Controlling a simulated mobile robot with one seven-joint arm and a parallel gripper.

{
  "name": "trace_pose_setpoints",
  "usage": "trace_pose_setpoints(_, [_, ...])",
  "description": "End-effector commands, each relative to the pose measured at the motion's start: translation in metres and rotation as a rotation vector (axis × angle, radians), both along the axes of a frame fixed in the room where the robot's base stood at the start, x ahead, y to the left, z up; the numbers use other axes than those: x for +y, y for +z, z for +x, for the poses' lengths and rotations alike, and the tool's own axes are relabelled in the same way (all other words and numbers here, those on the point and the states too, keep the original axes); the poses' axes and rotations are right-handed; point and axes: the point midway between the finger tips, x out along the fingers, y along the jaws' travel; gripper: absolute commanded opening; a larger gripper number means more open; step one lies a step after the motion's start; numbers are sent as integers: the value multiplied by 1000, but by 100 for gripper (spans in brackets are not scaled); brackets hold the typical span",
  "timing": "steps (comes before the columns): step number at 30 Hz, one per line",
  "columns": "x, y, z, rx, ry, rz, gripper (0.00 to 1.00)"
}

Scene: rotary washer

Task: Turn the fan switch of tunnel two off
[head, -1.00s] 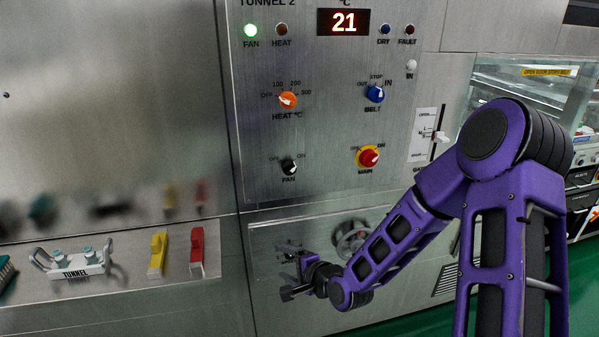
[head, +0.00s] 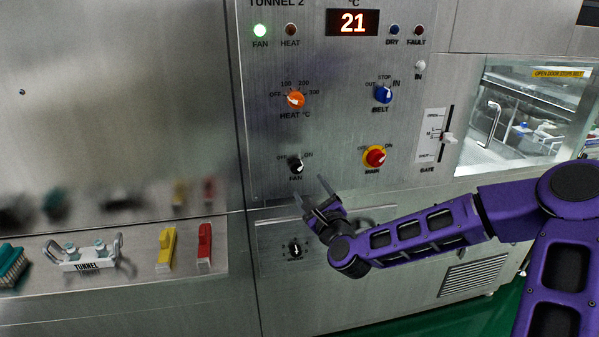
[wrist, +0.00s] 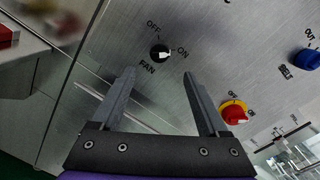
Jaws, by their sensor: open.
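The fan switch (head: 296,165) is a small black knob with a white pointer, low on the Tunnel 2 panel (head: 330,60). In the wrist view the fan switch (wrist: 160,52) sits beyond my fingertips, with OFF to its upper left and ON to its right. Its white pointer points toward ON. My gripper (head: 311,192) is open and empty, just below and right of the fan switch. In the wrist view my gripper (wrist: 158,73) has its two fingers spread below the knob, apart from it.
The red and yellow MAIN knob (head: 375,156) is right of the fan switch, close to my right finger's side. The orange HEAT knob (head: 296,100) and blue BELT knob (head: 383,94) are above. A ledge at left holds a yellow (head: 166,250) and a red item (head: 205,248).

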Motion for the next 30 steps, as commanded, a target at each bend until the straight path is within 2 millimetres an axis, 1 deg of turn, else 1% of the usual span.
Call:
trace_pose_setpoints(1, [5,1,11,-2,0,0,77])
trace_pose_setpoints(6, [18,1,45,-1,1,-1,77])
trace_pose_setpoints(12, [29,0,74,-1,1,-1,77])
trace_pose_setpoints(15, [32,0,83,-1,1,-2,77])
trace_pose_setpoints(19, [35,0,89,0,2,-2,77])
trace_pose_setpoints(27, [35,-1,91,0,2,-2,77])
trace_pose_setpoints(28, [35,0,91,0,2,-2,76])
trace_pose_setpoints(30, [35,0,90,0,2,-2,63])
